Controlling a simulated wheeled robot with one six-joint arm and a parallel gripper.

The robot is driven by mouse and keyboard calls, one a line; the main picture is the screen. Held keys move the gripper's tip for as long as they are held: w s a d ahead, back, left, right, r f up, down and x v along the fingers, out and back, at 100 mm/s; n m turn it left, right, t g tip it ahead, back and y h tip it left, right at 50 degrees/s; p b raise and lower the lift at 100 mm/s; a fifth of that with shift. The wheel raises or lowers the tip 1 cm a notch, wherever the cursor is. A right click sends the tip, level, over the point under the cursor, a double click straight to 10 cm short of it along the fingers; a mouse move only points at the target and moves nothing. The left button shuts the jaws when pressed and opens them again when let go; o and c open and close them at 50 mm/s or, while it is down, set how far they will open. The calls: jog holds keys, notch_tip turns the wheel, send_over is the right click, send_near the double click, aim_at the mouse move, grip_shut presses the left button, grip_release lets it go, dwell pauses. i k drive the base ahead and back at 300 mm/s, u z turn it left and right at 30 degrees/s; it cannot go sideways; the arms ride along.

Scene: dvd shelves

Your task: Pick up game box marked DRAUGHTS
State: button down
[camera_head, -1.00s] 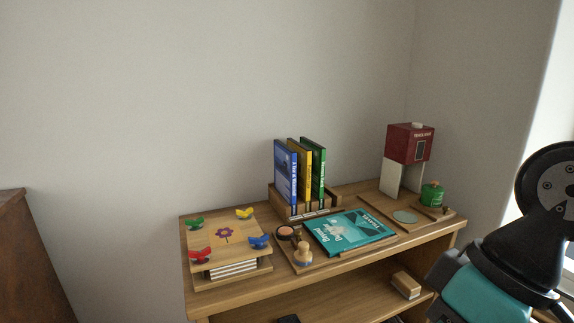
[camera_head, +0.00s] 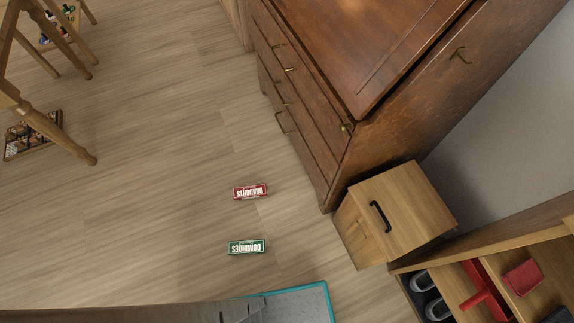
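The red game box marked DRAUGHTS (camera_head: 250,192) lies flat on the wooden floor near the middle of the head view, its lettering upside down in the picture. A green box marked DOMINOES (camera_head: 246,247) lies on the floor a little below it in the picture, apart from it. My gripper is not in view.
A dark wooden chest of drawers (camera_head: 318,110) stands right of the boxes. A small wooden cabinet with a black handle (camera_head: 408,205) and a low shelf with shoes (camera_head: 428,296) are at lower right. Wooden furniture legs (camera_head: 58,133) stand at left. Floor around the boxes is clear.

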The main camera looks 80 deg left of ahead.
aim_at(257, 191)
jog(key=u, duration=5.05)
jog(key=i, duration=2.55)
jog(key=z, duration=2.9)
jog(key=i, duration=0.6)
jog(key=z, duration=0.05)
